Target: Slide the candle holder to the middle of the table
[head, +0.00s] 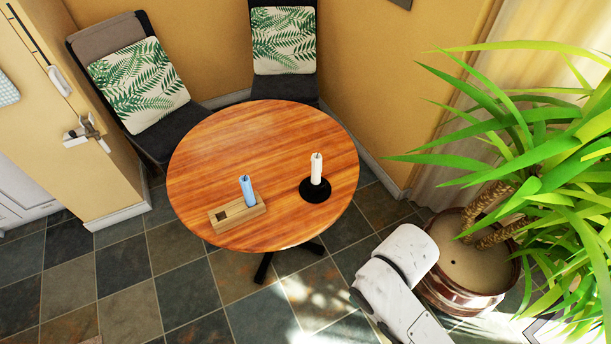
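A round wooden table (262,143) stands in the middle of the head view. A black round candle holder (315,192) with a white upright candle (316,168) sits near the table's right edge. A low wooden block (226,220) with a square hollow lies near the front left edge, and a blue candle (247,190) stands upright in it. Part of my white arm shows at the lower right, apart from the table. My gripper is not in view.
Two dark chairs with leaf-print cushions (139,84) (284,39) stand behind the table against the yellow wall. A large potted plant (465,272) stands at the right, its leaves spreading widely. The table's middle and back are clear. Tiled floor (180,275) lies open in front.

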